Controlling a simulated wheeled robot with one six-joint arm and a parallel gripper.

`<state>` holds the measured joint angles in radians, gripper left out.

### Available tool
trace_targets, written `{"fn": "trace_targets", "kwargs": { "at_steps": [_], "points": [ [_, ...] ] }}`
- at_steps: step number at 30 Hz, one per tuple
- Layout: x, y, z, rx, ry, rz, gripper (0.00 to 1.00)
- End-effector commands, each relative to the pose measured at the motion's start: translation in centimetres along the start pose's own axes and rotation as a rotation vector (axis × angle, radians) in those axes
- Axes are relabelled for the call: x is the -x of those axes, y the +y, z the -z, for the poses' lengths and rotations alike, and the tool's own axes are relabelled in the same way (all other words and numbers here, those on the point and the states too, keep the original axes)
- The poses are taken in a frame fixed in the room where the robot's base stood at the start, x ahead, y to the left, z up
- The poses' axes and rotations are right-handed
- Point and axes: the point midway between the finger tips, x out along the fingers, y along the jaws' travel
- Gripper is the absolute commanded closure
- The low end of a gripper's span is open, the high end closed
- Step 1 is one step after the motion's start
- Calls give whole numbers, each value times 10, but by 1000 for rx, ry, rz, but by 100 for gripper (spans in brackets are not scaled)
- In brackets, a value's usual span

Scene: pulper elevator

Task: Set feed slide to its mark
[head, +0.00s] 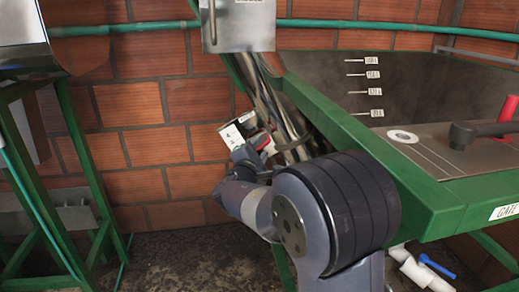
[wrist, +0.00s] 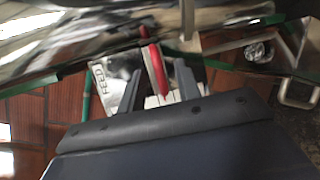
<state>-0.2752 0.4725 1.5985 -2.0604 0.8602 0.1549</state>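The feed slide's red handle (wrist: 158,72) stands between the two fingers of my gripper (wrist: 158,88) in the wrist view. The fingers are apart, with gaps beside the handle, and do not clearly touch it. A white plate lettered FEED (wrist: 108,84) lies left of the fingers. Pale striped marking (wrist: 155,100) shows behind the handle, too small to read. In the head view my gripper (head: 252,148) is at the sloping metal chute, partly hidden by my arm. A white label (head: 231,136) and a bit of red (head: 263,142) show beside it. The slide's mark cannot be made out.
A green-framed hopper (head: 430,120) with scale labels fills the right, with a red handle (head: 508,108) and a GATE label (head: 505,211). A metal box (head: 238,25) hangs above my gripper. A green stand (head: 60,180) is at left. Brick wall lies behind.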

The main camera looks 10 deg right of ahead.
Motion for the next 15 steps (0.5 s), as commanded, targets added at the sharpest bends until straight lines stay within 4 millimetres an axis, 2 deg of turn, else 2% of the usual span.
{"fn": "trace_targets", "kwargs": {
  "at_steps": [9, 15],
  "points": [
    [64, 2, 1, 0, 5, -4, 68],
    [91, 2, 0, 0, 3, -3, 68]
  ]
}}
